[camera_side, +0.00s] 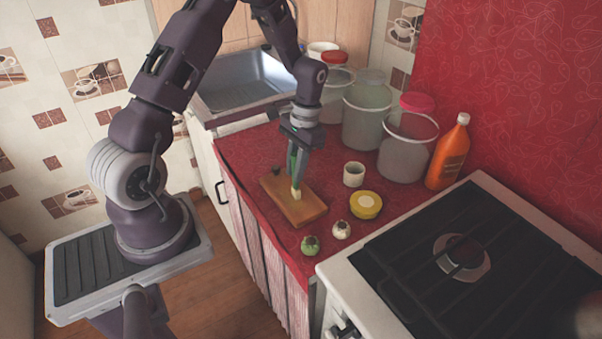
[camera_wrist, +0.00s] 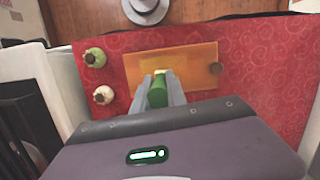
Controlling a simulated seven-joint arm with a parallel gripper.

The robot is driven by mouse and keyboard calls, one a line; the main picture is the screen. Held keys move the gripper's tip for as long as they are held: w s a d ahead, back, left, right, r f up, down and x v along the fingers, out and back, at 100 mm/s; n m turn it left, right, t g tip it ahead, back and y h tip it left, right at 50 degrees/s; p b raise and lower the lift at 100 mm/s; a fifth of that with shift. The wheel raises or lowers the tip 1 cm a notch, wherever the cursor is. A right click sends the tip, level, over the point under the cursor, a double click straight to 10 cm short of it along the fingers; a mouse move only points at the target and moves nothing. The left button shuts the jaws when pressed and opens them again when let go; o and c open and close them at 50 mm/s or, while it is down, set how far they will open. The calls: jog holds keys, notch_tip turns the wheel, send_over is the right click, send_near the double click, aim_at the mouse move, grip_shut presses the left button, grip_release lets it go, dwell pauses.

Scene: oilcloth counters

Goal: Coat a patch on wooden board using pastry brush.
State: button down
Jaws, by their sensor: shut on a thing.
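The wooden board (camera_side: 308,211) lies flat on the red counter, and it also shows in the wrist view (camera_wrist: 199,52). My gripper (camera_side: 297,172) points down over the board, its fingers shut on the green handle of the pastry brush (camera_side: 296,191). The brush's pale tip is at or just above the board's surface; I cannot tell if it touches.
A small dark round item (camera_wrist: 216,68) is at one board edge. Large jars (camera_side: 405,145), an orange bottle (camera_side: 449,153) and the stove (camera_side: 500,260) are right.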

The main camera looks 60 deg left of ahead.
jog(key=shift+a, duration=3.1)
jog(key=shift+w+d, duration=0.7)
jog(key=shift+d, duration=4.8)
notch_tip(320, 180, up, 8)
